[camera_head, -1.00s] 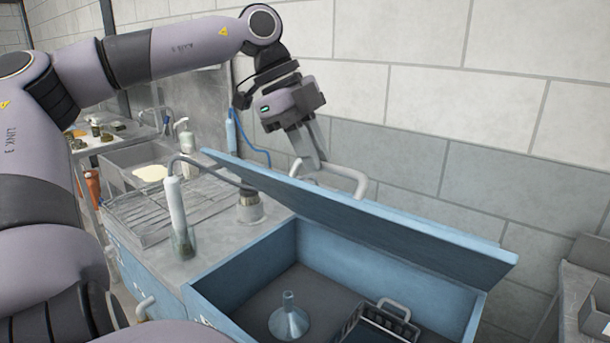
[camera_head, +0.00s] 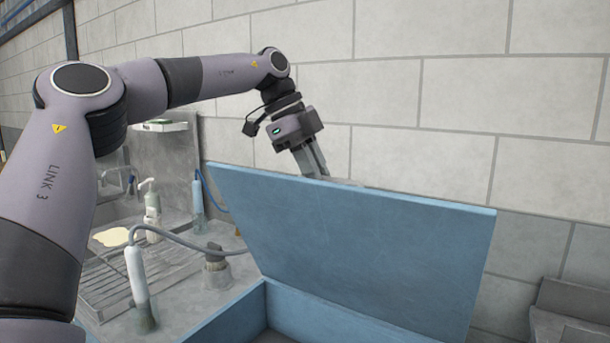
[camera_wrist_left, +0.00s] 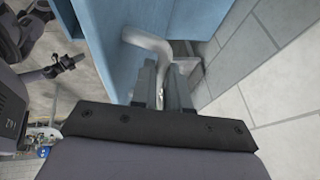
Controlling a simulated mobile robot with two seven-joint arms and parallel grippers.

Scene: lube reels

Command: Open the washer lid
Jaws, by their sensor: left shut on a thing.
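The blue washer lid (camera_head: 360,245) stands raised and tilted steeply above the blue washer body (camera_head: 245,315). My left gripper (camera_head: 318,172) is behind the lid's top edge, and its fingertips are hidden by the lid in the head view. In the left wrist view my left gripper (camera_wrist_left: 162,95) is shut on the grey tubular lid handle (camera_wrist_left: 150,42), which is fixed to the blue lid (camera_wrist_left: 110,40). My right gripper is not seen.
A tiled wall (camera_head: 400,110) stands close behind the lid and my left gripper. Left of the washer is a metal counter with a white bottle (camera_head: 152,205), a hose-fed tool (camera_head: 138,280) and a grey cylindrical fitting (camera_head: 216,268).

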